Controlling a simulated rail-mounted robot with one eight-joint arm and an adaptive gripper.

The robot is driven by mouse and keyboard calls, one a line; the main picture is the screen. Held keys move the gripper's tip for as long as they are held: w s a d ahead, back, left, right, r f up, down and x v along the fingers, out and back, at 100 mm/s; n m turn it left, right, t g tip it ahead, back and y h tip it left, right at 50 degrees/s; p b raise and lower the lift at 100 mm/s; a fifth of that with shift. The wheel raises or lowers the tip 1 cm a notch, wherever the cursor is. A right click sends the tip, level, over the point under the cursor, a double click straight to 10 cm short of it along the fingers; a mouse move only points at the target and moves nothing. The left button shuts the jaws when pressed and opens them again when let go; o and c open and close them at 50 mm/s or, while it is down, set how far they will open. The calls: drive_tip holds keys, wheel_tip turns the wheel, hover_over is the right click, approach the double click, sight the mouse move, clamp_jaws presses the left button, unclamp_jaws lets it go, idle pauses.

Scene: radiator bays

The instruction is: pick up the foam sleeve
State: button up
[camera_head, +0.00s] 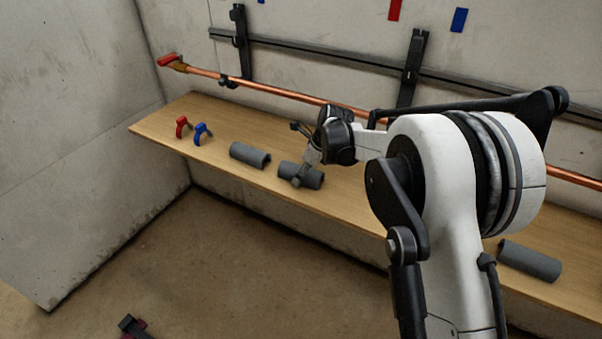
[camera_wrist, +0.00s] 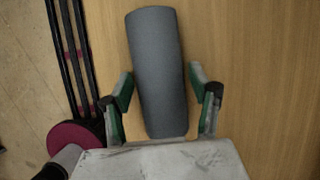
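Three dark grey foam sleeves lie on the wooden shelf in the head view: one at left (camera_head: 249,156), one beside my gripper (camera_head: 314,178), and one at far right (camera_head: 529,261). My gripper (camera_head: 299,154) is at the middle one, with a finger partly hiding it. In the wrist view a grey foam sleeve (camera_wrist: 157,65) lies lengthwise between the two spread fingers of my gripper (camera_wrist: 162,82), with a visible gap on each side. Its near end meets the pale gripper body in the picture. I cannot tell the height of the fingers above the shelf.
The wooden shelf (camera_head: 218,137) runs along the wall. A red clip (camera_head: 181,126) and a blue clip (camera_head: 201,133) stand at its left end. A copper pipe (camera_head: 283,93) with a red-handled valve (camera_head: 168,60) runs above, on black brackets (camera_head: 411,70).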

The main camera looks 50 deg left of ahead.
drive_tip(key=c, duration=0.7)
drive_tip(key=shift+r, duration=0.1)
